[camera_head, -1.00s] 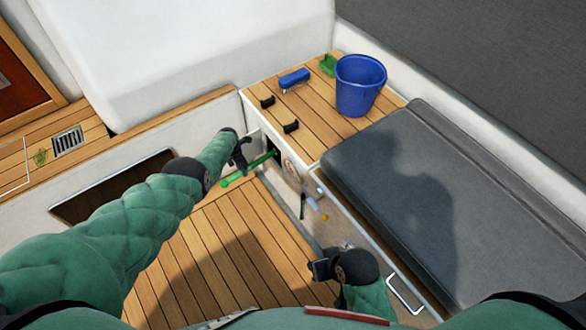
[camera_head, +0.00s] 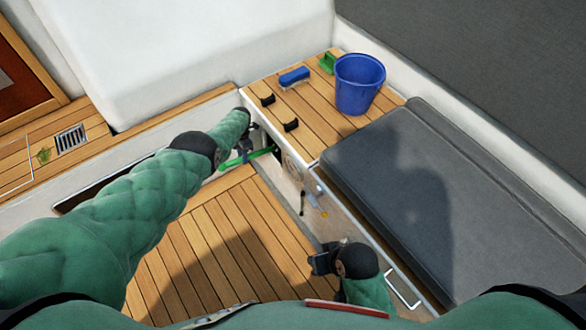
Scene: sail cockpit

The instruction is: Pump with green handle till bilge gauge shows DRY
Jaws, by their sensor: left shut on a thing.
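The green pump handle (camera_head: 264,152) sticks out to the left from the white side wall below the wooden bench top. My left gripper (camera_head: 245,153) is shut on it, near the middle of its visible length. The handle's far left end shows past the gripper, and the fingers hide part of the bar. A pale round fitting (camera_head: 291,171) sits on the wall just right of the handle's root; I cannot tell whether it is the bilge gauge, and no reading is legible. My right gripper (camera_head: 319,263) is low in the picture, away from the handle; its opening is unclear.
A blue bucket (camera_head: 360,86), a blue brush (camera_head: 294,77), a green object (camera_head: 327,63) and two black cleats stand on the bench top. A grey cushion (camera_head: 450,190) covers the right bench. The slatted floor (camera_head: 200,240) is clear.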

